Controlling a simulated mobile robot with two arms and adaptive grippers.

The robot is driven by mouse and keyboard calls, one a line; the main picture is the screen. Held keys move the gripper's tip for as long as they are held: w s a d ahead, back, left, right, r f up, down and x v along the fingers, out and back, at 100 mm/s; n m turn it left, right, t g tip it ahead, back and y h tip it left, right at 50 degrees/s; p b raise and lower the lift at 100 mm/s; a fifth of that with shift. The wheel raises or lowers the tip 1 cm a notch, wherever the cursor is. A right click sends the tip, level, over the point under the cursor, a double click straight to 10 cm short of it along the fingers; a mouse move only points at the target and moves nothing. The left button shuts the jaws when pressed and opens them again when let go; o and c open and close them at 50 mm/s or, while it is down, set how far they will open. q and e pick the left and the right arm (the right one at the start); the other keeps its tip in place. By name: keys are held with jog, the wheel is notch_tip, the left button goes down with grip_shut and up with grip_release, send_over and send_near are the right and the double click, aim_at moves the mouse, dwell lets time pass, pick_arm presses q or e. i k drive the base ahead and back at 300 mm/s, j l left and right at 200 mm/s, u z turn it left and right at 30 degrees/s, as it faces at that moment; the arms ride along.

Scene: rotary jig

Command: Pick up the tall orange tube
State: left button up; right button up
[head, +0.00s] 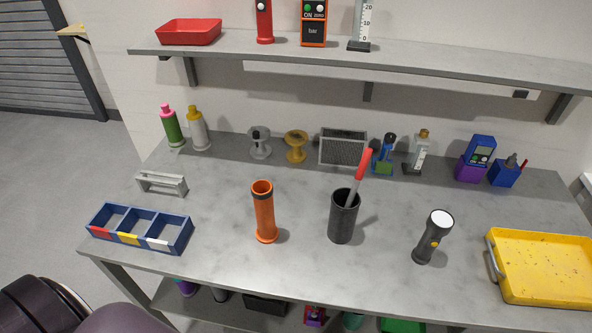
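The tall orange tube (265,215) stands upright on the grey workbench (225,225), left of the middle in the head view. It has a dark band just below its open top and a wider orange foot. Nothing touches it. Neither gripper shows in the head view, so I cannot see whether they are open or shut.
A black cup (342,222) with a red-handled tool stands right of the tube. A blue three-part bin (139,230) lies to the left. A dark flashlight (430,240) and a yellow tray (541,267) are to the right. A shelf (440,68) overhangs the back.

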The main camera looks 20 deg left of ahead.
aim_at(268, 232)
jog(key=u, duration=1.3)
jog(key=k, duration=0.05)
